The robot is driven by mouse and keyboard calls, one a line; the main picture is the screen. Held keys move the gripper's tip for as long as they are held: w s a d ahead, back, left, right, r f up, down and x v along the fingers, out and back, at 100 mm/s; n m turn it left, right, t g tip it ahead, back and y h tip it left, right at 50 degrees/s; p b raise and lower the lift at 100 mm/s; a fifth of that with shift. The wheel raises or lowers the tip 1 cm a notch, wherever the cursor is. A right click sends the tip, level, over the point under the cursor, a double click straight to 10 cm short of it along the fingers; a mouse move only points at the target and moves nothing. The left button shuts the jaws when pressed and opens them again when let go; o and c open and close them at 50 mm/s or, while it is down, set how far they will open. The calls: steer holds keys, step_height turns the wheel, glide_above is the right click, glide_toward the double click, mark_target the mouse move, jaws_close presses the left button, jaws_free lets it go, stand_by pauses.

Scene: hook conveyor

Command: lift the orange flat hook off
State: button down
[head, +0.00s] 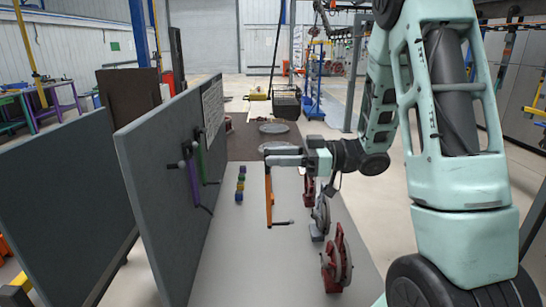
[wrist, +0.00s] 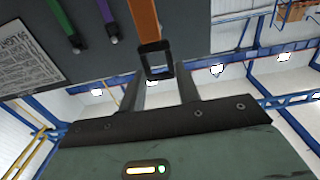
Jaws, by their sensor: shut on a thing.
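The orange flat hook (head: 269,198) hangs upright from my gripper (head: 268,155) in the head view, over the grey table and apart from the board. Its dark bent lower end points right. In the wrist view the orange hook (wrist: 143,18) runs out of the top edge, and its black end loop lies at my gripper's fingertips (wrist: 158,74). My gripper is shut on this end; the exact contact is hard to make out.
A grey upright board (head: 155,165) stands left of the hook, with a purple hook (head: 194,183) and a green hook (head: 201,160) on it.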

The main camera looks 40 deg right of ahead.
steer(key=shift+v, duration=1.6)
steer(key=shift+d, duration=0.1)
steer(key=v, duration=0.6)
steer(key=shift+s+d, duration=0.3)
steer(key=shift+s, duration=0.1)
